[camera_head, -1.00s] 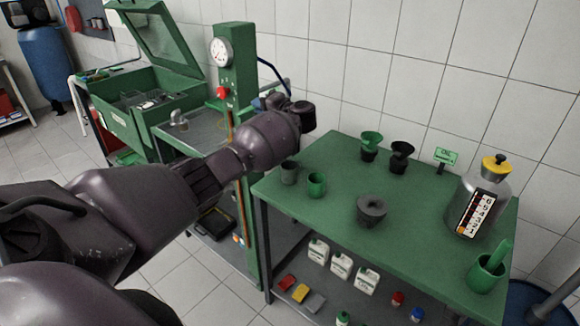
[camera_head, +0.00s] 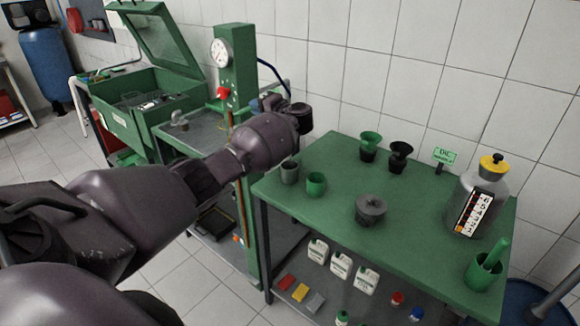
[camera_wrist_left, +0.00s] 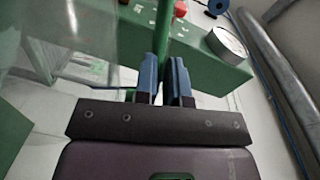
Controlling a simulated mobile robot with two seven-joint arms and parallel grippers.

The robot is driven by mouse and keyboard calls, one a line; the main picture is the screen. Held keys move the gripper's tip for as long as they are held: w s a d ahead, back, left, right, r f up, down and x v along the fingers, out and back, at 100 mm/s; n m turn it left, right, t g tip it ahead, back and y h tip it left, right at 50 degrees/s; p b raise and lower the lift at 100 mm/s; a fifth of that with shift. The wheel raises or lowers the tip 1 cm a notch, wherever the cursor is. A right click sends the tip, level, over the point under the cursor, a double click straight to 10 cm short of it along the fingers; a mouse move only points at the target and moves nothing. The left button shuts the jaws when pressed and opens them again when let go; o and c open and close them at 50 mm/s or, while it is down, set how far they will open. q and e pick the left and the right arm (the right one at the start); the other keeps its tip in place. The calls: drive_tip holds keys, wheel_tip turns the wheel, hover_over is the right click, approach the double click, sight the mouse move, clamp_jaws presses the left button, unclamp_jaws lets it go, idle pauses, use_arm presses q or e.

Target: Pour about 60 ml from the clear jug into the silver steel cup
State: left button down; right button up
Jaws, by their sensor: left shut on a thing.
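The silver steel cup (camera_head: 289,172) stands upright near the left end of the green table, beside a green cup (camera_head: 316,185). My left gripper (camera_head: 268,103) is up at the green press column, left of and above the cup, and is mostly hidden by my wrist. In the left wrist view its blue fingers (camera_wrist_left: 166,80) are shut on a thin green bar, which looks like the jug's handle. A pale see-through shape beside it, at the upper left, looks like the clear jug (camera_wrist_left: 80,32). Its liquid cannot be made out. My right gripper is not in view.
The green press column (camera_head: 236,70) with a gauge stands at left.

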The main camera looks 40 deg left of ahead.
use_arm(q)
drive_tip(key=shift+s+a, duration=0.15)
idle(0.3)
drive_tip(key=shift+s, duration=0.15)
drive_tip(key=shift+f+m, duration=0.2)
drive_tip(key=shift+m, duration=0.1)
